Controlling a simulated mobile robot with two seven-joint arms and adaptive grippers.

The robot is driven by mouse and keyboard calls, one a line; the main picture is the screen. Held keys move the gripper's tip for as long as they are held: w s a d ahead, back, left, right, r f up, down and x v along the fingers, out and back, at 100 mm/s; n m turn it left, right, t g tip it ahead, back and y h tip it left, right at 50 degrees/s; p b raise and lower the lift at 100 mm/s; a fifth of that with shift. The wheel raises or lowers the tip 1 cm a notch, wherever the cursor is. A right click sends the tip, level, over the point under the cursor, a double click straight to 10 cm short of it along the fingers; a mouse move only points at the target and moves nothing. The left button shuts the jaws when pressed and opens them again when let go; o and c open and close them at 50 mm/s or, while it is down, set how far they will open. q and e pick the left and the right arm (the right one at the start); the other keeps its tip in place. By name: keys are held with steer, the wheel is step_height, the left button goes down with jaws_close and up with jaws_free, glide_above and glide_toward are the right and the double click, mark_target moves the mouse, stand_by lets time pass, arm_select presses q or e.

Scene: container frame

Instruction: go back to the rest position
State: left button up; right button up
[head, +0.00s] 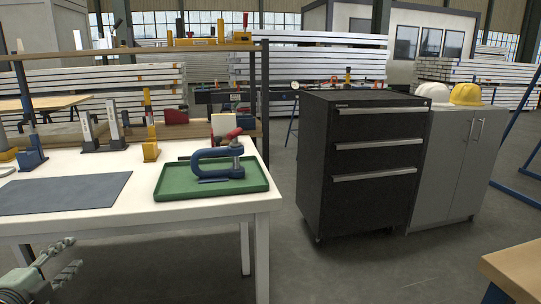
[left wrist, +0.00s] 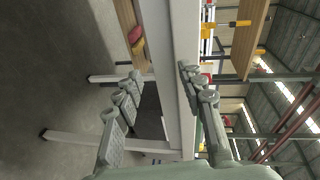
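My left gripper (head: 74,254) is at the lower left of the head view, in front of the white table (head: 215,222) and near its front edge. Its two fingers are spread apart with nothing held between them. In the left wrist view the open fingers (left wrist: 160,74) also show, with the white table edge behind them. A blue clamp (head: 218,165) lies in a green tray (head: 176,192) on the table, apart from the gripper. My right gripper is in neither view.
A dark grey mat (head: 65,193) lies on the table's left part. Several clamps stand along the back. A black drawer cabinet (head: 352,200) and a grey cupboard (head: 455,165) with helmets stand to the right. A wooden surface (head: 515,268) shows at lower right. The floor between is clear.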

arm_select(q)
steer(key=s+f+n+g+y, duration=0.35)
steer(key=s+f+n, duration=0.25)
steer(key=f, duration=0.7)
steer(key=s+d+f+n+g+h, duration=0.3)
steer(key=s+d+f+n+g, duration=0.5)
steer(key=s+d+f, duration=0.9)
steer(key=shift+s+d+f+g, duration=0.25)
steer(key=shift+s+f+g, duration=0.2)
steer(key=shift+s+f, duration=0.15)
